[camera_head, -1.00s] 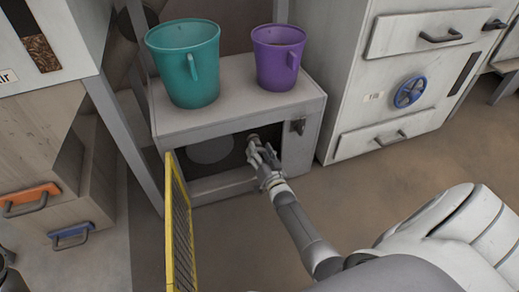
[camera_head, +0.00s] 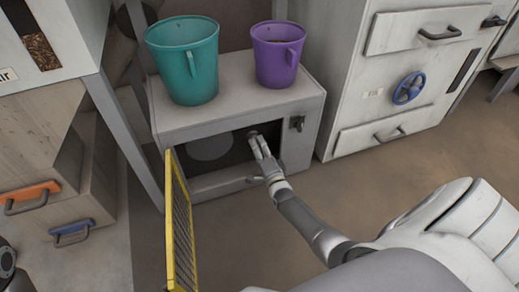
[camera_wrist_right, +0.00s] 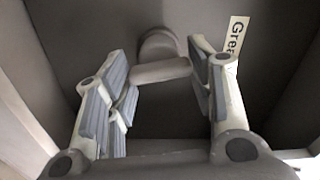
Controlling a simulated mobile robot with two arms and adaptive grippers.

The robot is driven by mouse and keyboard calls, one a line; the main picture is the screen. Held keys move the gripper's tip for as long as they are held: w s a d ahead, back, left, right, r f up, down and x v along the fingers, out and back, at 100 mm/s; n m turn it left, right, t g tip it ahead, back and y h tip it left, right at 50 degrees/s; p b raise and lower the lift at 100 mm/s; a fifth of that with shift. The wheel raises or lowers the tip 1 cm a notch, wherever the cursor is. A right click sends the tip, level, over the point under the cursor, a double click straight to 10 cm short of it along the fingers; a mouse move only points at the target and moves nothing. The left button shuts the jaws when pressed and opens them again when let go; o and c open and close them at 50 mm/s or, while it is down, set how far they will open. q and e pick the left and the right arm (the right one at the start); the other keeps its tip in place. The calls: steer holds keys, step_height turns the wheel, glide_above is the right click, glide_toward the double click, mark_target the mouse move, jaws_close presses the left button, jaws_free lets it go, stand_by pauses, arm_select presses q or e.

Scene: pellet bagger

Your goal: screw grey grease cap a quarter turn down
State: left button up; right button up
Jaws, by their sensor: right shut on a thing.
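The grey grease cap (camera_wrist_right: 160,70) sits on the back wall inside the open grey cabinet, with a rounded part above and a flat bar below. In the head view the cap (camera_head: 251,133) is a small dark knob just at my fingertips. My right gripper (camera_head: 258,145) reaches in through the cabinet opening. In the right wrist view the right gripper (camera_wrist_right: 162,72) has its fingers on either side of the cap, shut on it. A label partly reading "Grea" (camera_wrist_right: 237,38) is beside it, partly hidden by the right finger. My left gripper is not in view.
The yellow mesh door (camera_head: 180,225) stands open left of the cabinet (camera_head: 240,107). A teal bucket (camera_head: 185,60) and a purple bucket (camera_head: 277,57) stand on top. A machine with a blue handwheel (camera_head: 408,90) is at the right. The floor in front is clear.

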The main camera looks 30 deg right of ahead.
steer(key=shift+m, duration=1.1)
steer(key=o, duration=1)
steer(key=shift+f, duration=0.1)
steer(key=shift+s, duration=0.1)
steer(key=v, duration=1.1)
steer(key=shift+s+a, duration=0.15)
steer(key=shift+s, duration=0.25)
